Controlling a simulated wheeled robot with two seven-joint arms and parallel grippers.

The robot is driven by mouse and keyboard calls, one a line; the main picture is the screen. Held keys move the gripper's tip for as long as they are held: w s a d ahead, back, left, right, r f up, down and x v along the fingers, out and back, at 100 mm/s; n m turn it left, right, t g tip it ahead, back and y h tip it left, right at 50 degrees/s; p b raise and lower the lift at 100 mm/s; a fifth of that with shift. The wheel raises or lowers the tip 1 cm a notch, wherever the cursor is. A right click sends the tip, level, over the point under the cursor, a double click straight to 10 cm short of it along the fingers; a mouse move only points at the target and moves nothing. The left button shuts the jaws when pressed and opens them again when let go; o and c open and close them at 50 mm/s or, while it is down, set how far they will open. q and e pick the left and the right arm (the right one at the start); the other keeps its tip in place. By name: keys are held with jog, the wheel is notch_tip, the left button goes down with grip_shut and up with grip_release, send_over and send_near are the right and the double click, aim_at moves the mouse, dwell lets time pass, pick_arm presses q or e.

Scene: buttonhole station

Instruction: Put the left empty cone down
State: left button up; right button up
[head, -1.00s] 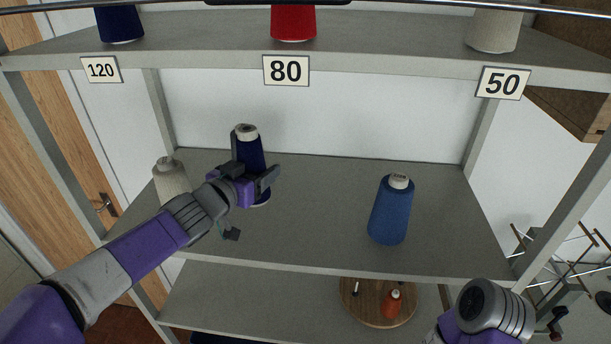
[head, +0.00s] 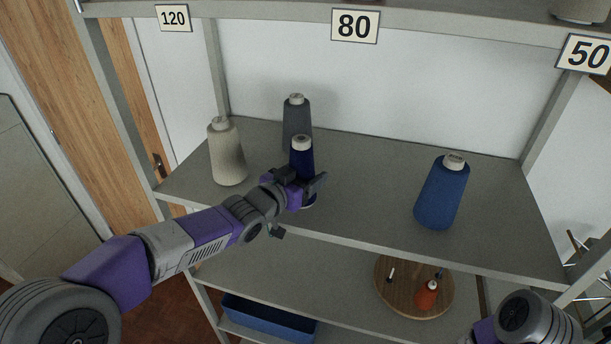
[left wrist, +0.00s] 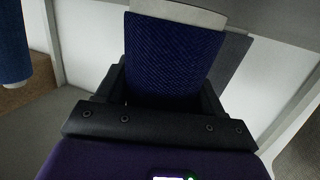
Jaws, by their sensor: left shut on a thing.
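My left gripper (head: 304,187) is shut on a navy cone (head: 302,158), which stands upright between its fingers near the shelf's (head: 365,215) front edge. The navy cone also fills the middle of the left wrist view (left wrist: 170,58). Its lower part is partly hidden by the gripper, and I cannot tell whether its base touches the shelf. Its surface looks navy and ribbed in the wrist view. A grey cone (head: 296,125) stands just behind it. My right arm shows at the lower right, but its fingers are out of the picture.
A beige cone (head: 227,158) stands left of the navy one. A blue cone (head: 441,195) stands to the right, with free shelf between. The upper shelf carries labels 120 (head: 174,18), 80 (head: 355,26) and 50 (head: 588,54). Below are a round wooden board (head: 395,295) and blue bin (head: 265,318).

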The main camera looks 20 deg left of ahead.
pick_arm(q)
jog(key=shift+s, duration=0.1)
jog(key=shift+f, duration=0.1)
jog(key=o, duration=1.1)
jog(key=shift+c, duration=0.2)
jog(key=shift+r, duration=0.35)
jog(key=p+v, duration=0.1)
jog(key=v, duration=1.1)
jog(key=shift+f, duration=0.2)
